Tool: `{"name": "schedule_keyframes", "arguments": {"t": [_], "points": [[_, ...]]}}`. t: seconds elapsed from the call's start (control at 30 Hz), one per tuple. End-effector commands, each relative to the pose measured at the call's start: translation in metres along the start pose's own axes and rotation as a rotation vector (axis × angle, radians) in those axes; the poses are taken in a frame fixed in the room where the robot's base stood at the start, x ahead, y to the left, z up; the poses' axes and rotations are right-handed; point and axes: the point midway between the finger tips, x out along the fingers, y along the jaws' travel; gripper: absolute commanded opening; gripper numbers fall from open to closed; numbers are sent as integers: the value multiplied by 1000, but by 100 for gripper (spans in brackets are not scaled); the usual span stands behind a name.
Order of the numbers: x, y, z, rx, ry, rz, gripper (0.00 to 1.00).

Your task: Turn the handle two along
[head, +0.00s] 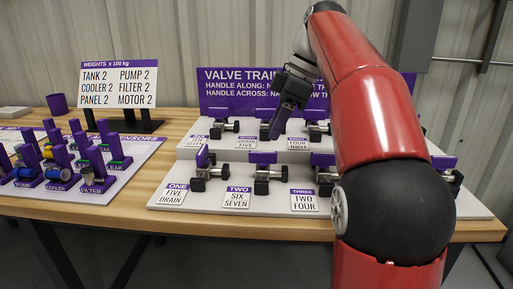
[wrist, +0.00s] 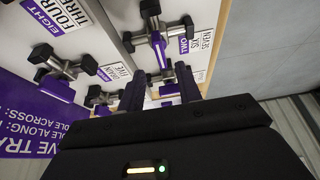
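Valve two (head: 268,178) stands in the front row of the valve board, right of its card marked TWO (head: 237,197). Its purple handle (head: 263,157) lies left to right in the head view. In the wrist view, the purple handle (wrist: 158,50) shows beyond my fingers, beside the TWO card (wrist: 200,32). My gripper (head: 277,122) hangs above and behind valve two. In the wrist view, my gripper (wrist: 160,88) has its two dark fingers apart with nothing held between them, and they do not touch the handle.
Valve one (head: 210,178) is to the left and valve three (head: 323,178) to the right. A raised back row (head: 228,128) holds more valves before the purple sign (head: 235,88). A sensor board (head: 110,180) and a weights sign (head: 118,85) are at left. My arm hides the board's right part.

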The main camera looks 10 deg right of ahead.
Motion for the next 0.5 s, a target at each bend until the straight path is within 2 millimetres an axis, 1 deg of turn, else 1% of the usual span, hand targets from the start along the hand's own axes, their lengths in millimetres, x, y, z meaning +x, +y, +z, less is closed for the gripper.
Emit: {"name": "schedule_keyframes", "arguments": {"t": [0.03, 0.2, 0.33, 0.5], "points": [[11, -1, 1, 0, 0, -1, 35], [40, -1, 1, 1, -2, -2, 35], [55, -1, 1, 2, -1, 0, 35], [65, -1, 0, 2, -1, 1, 35]]}}
